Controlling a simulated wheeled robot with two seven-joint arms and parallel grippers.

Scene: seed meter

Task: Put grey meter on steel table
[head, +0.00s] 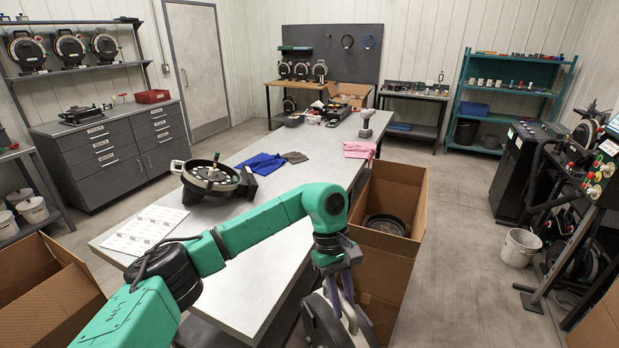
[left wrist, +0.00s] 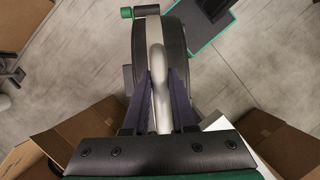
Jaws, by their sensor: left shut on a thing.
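The grey meter (head: 318,322) is a round black and grey body, partly cut off at the bottom of the head view. My left gripper (head: 340,300) is shut on its pale grey rim or handle. In the left wrist view the dark fingers of my left gripper (left wrist: 160,95) close on both sides of the grey meter (left wrist: 157,50). The meter hangs beside the near right edge of the steel table (head: 262,275), apart from the tabletop. My right gripper is not in view.
On the table are a round meter in a black stand (head: 212,178), a white sheet (head: 145,228), blue cloth (head: 262,163) and pink cloth (head: 358,149). An open cardboard box (head: 388,275) with a black round part stands right of the table. The table's near middle is clear.

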